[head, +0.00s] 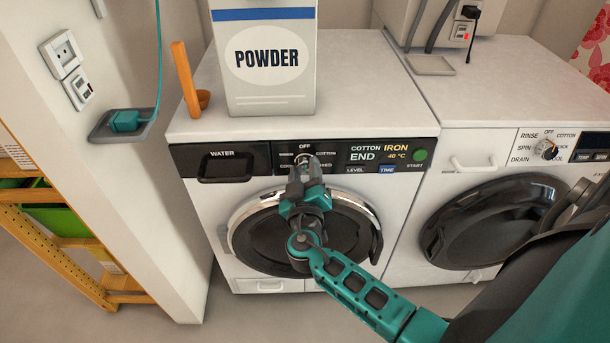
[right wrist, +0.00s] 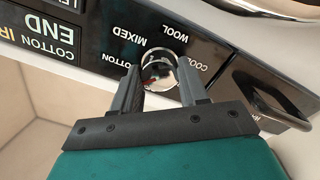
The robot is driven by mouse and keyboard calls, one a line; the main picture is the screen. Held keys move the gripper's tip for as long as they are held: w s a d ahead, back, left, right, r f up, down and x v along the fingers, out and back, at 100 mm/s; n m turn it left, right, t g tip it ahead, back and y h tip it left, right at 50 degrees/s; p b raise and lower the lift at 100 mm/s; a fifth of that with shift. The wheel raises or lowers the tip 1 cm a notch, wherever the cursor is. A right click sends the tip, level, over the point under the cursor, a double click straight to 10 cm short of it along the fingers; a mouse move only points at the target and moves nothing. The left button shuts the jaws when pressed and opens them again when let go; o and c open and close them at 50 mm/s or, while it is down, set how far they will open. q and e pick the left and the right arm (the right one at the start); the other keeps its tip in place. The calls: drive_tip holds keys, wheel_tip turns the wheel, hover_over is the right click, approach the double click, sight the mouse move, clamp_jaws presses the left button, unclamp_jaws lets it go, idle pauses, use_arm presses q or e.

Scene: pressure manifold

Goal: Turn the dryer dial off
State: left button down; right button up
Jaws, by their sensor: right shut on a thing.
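The dryer (head: 205,215) is the left white machine, with a black control panel marked WATER, OFF, COTTON and MIXED. Its chrome dial (head: 304,158) sits under the OFF label and is mostly hidden by my gripper in the head view. In the right wrist view the round shiny dial (right wrist: 158,66) is between my fingers, with a small red mark on its lower left part. Which label the dial points to is not clear. My right gripper (head: 304,168) is shut on the dial, one finger on each side; it also shows in the right wrist view (right wrist: 159,80). My left gripper is not in view.
A POWDER box (head: 268,60) and an orange scoop (head: 190,85) stand on the dryer. A washing machine (head: 505,150) with its own dial (head: 546,149) stands close on the right. A wall (head: 165,180) and yellow shelf (head: 75,240) are on the left.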

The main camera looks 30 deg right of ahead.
drive_tip(key=shift+f+n+b, duration=0.1)
drive_tip(key=shift+n+b, duration=0.25)
drive_tip(key=shift+n, duration=0.65)
drive_tip(key=n, duration=0.2)
drive_tip(key=shift+n+b, duration=0.35)
drive_tip(key=shift+n, duration=0.05)
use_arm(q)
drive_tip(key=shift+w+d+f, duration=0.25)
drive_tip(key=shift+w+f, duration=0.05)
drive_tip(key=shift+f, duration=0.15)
use_arm(e)
drive_tip(key=shift+n, duration=2)
drive_tip(key=shift+t, duration=0.3)
drive_tip(key=o, duration=1.1)
drive_tip(key=shift+c, duration=0.2)
